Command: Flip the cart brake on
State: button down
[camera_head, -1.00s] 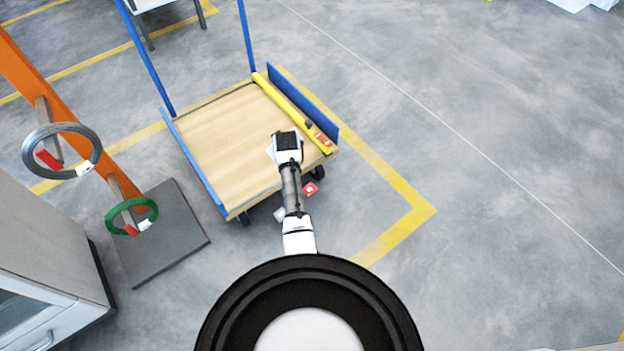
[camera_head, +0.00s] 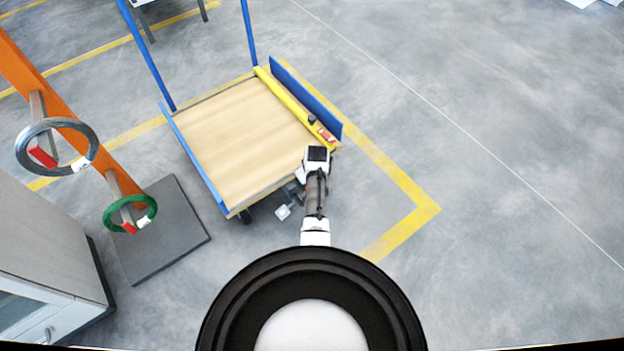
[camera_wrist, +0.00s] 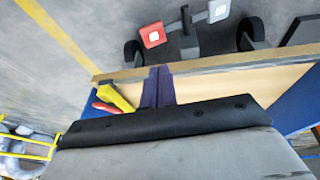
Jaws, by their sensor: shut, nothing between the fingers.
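The cart (camera_head: 235,140) has a wooden deck, blue sides and a blue frame. In the wrist view, a red pedal with a white mark (camera_wrist: 152,35) and a grey pedal with a white mark (camera_wrist: 218,11) stick out beyond the deck edge (camera_wrist: 200,64). The grey pedal (camera_head: 283,212) also shows in the head view, while the red one is hidden there by my arm. My gripper (camera_wrist: 158,72) is shut and empty, its fingertips showing against the deck edge, apart from the red pedal. In the head view my wrist is by the deck's near right corner, fingers hidden.
A yellow bar (camera_head: 285,98) with a red-marked end lies along the deck's right side. An orange stand (camera_head: 75,125) with a grey coil and a green coil (camera_head: 130,213) stands left, near a grey cabinet (camera_head: 45,240). Floor to the right is clear.

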jog(key=b+x, duration=1)
jog(key=shift+s+d+f+b, duration=0.15)
jog(key=shift+d+b, duration=0.05)
jog(key=shift+b, duration=0.15)
jog(key=b, duration=0.1)
jog(key=f, duration=0.1)
jog(key=f+b, duration=0.1)
jog(key=shift+w+d+b, duration=0.3)
jog(key=shift+d, duration=0.1)
jog(key=shift+f, duration=0.1)
